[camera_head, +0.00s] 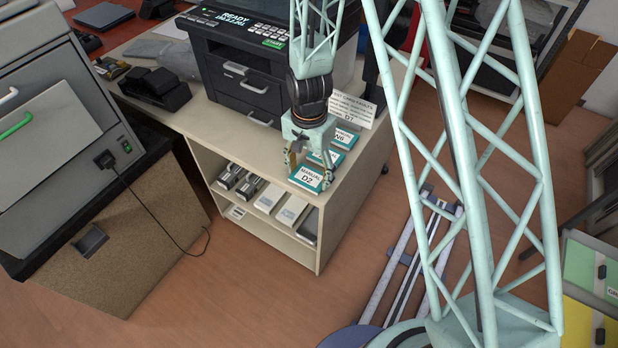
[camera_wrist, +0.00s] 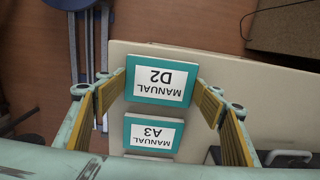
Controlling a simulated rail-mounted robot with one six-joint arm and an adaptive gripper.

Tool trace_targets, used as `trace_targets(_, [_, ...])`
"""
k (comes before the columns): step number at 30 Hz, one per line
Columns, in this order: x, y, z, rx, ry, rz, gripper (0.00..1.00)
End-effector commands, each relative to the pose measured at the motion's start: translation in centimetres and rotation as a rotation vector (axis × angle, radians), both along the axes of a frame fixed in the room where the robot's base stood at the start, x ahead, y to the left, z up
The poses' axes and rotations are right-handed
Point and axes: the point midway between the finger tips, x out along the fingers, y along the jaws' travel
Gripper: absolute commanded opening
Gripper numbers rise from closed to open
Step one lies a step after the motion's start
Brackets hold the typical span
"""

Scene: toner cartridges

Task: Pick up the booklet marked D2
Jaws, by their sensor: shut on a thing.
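The booklet marked D2 (camera_head: 307,178) has a teal cover with a white label and is near the front corner of the cabinet top. In the wrist view the D2 booklet (camera_wrist: 161,80) lies between my two fingertips, its label upside down. My gripper (camera_head: 308,172) points down and is shut on its two side edges; the gripper's yellow-padded fingers also show in the wrist view (camera_wrist: 161,88). I cannot tell whether the booklet rests on the top or is slightly raised.
The A3 booklet (camera_wrist: 153,135) lies right behind D2, and another teal booklet (camera_head: 345,138) lies farther back. A printed sign (camera_head: 352,108) stands behind them. A black printer (camera_head: 245,75) is to the left. The cabinet top (camera_head: 230,140) is bare left of the booklets.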

Motion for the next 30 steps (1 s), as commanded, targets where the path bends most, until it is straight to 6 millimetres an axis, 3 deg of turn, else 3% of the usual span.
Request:
trace_targets(11, [0.0,0.0,0.5,0.000,0.000,0.000,0.51])
trace_targets(24, [0.0,0.0,3.8,0.000,-0.001,0.000,0.51])
trace_targets(30, [-1.5,-2.4,3.8,-0.001,0.001,-0.003,0.51])
